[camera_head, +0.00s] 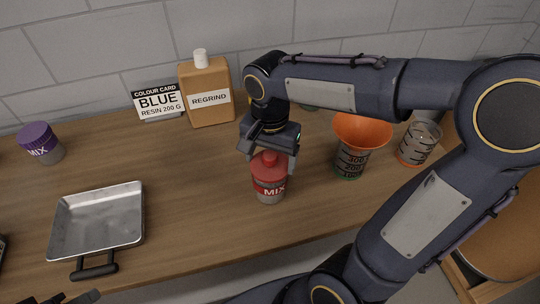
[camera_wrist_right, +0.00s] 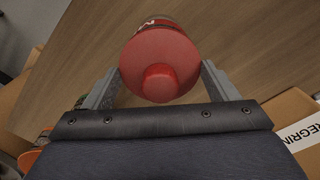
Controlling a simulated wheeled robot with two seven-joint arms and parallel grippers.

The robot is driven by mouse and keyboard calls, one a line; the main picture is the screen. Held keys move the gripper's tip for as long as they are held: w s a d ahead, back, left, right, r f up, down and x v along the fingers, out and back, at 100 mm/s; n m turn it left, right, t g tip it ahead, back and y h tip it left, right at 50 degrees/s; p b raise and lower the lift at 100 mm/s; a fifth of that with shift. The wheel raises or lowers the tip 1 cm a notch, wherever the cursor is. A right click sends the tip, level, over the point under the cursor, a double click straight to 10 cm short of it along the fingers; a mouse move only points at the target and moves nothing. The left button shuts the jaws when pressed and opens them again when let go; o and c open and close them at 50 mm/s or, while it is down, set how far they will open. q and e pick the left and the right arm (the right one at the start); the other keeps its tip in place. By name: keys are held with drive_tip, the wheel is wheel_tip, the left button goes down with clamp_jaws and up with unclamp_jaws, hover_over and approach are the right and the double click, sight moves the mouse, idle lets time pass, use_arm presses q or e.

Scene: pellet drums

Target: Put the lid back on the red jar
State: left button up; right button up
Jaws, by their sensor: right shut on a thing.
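The red jar (camera_head: 271,196), with a red "MIX" label, stands upright on the wooden counter near the middle of the head view. Its red lid (camera_head: 268,166), with a round knob, is over the jar's top and lines up with it. I cannot tell whether it is fully seated. My right gripper (camera_head: 269,160) comes down from above, shut on the red lid. In the right wrist view the lid (camera_wrist_right: 147,55) sits between the two fingers, knob towards the camera, and hides most of the jar. A dark part at the bottom left, likely my left gripper (camera_head: 80,298), is barely in view.
An orange funnel (camera_head: 362,131) sits on a measuring cup right of the jar, with a clear cup (camera_head: 418,145) beyond. A regrind bottle (camera_head: 207,97) and colour card (camera_head: 158,102) stand behind. A metal pan (camera_head: 98,218) and purple-lidded jar (camera_head: 40,143) are left. Counter between pan and jar is clear.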

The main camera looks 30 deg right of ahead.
idle(0.3)
drive_tip(key=o, duration=0.9)
drive_tip(key=shift+r+p, duration=3.1)
drive_tip(key=shift+r, duration=0.4)
drive_tip(key=shift+c, duration=0.4)
clamp_jaws()
